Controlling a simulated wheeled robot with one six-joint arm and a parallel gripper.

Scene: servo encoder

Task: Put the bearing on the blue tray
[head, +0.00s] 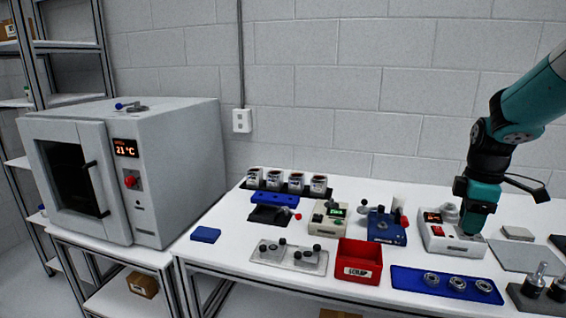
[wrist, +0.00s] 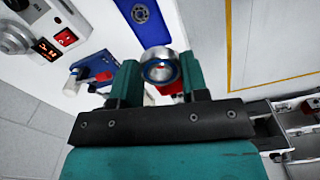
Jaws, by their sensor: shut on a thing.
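My gripper (head: 472,226) hangs at the right of the bench, over the white instrument with a red switch (head: 437,233). In the wrist view my gripper (wrist: 158,78) is shut on a silver ring-shaped bearing (wrist: 160,66), held between its two teal fingers. In the head view the held bearing cannot be made out. The blue tray (head: 404,281) lies at the front of the bench, nearer the camera than the gripper. Three metal rings (head: 457,282) sit on it in a row. In the wrist view the blue tray (wrist: 170,31) shows beyond the held bearing, with one ring (wrist: 140,13) on it.
A red bin (head: 358,263) stands left of the tray. A dark block with upright metal parts (head: 534,279) stands to its right. A grey plate (head: 515,257) lies behind on the right. A blue device (head: 386,227) stands left of the white instrument.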

